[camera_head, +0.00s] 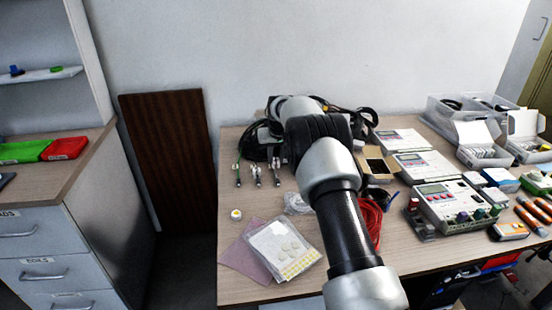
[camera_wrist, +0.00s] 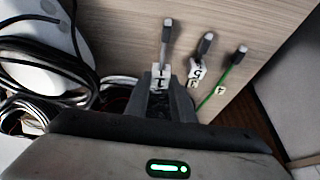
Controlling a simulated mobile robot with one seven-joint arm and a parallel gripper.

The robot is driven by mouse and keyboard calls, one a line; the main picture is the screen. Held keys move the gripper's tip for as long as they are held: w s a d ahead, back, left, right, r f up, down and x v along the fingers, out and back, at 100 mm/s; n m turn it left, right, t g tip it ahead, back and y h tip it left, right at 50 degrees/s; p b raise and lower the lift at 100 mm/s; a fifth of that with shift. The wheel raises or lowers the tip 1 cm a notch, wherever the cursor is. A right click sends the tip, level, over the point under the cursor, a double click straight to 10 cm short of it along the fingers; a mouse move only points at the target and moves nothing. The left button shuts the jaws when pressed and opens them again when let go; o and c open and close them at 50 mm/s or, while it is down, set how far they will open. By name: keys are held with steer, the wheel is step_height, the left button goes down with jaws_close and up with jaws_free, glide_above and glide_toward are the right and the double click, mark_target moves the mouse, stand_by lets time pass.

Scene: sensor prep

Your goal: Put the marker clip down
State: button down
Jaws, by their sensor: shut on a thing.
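My gripper (camera_wrist: 162,84) is shut on a small white marker clip (camera_wrist: 161,71) with dark lettering in the wrist view. The clip is at a grey lead (camera_wrist: 166,42) that ends in a metal-tipped connector above the fingers. I cannot tell whether the clip is fastened around the lead or only touches it. Beside it, a second lead (camera_wrist: 206,44) carries a white lettered clip (camera_wrist: 195,72), and a green lead (camera_wrist: 233,65) carries a small white clip (camera_wrist: 220,90). In the head view the leads (camera_head: 257,174) lie on the table; my arm hides most of the gripper.
The wooden table (camera_head: 240,285) has black cable coils (camera_wrist: 55,35) close to my gripper. A bag of white dots (camera_head: 283,248), a yellow-white roll (camera_head: 236,214), red cable (camera_head: 371,219) and instruments (camera_head: 450,203) stand nearby. Bare tabletop lies around the connector ends.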

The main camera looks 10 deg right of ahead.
steer(key=shift+r, duration=0.25)
